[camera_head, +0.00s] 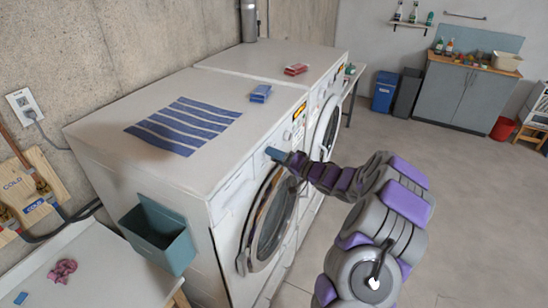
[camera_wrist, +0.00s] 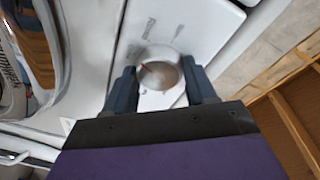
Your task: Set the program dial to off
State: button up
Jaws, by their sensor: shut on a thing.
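The program dial (camera_wrist: 160,77) is a round pale knob with a red pointer mark on the washer's white front panel. In the wrist view the two dark fingers of my gripper (camera_wrist: 162,88) stand on either side of the dial and are shut on it. The pointer leans to the upper left in that view. The labels around the dial are too blurred to read. In the head view my gripper (camera_head: 277,154) is at the upper front of the near washer (camera_head: 228,210) and hides the dial.
A striped blue cloth (camera_head: 183,125) and a blue box (camera_head: 261,93) lie on the washer top. A second machine (camera_head: 322,75) with a red item (camera_head: 296,69) stands beyond it. A teal bin (camera_head: 158,236) hangs on the near side.

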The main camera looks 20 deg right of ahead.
jog(key=shift+d, duration=0.25)
jog(key=o, duration=0.9)
jog(key=shift+s+d, duration=0.15)
jog(key=shift+d, duration=0.1)
jog(key=shift+o, duration=0.6)
jog(key=shift+d, duration=0.1)
jog(key=v, duration=1.7)
jog(key=shift+d+f, duration=0.2)
jog(key=shift+d, duration=0.1)
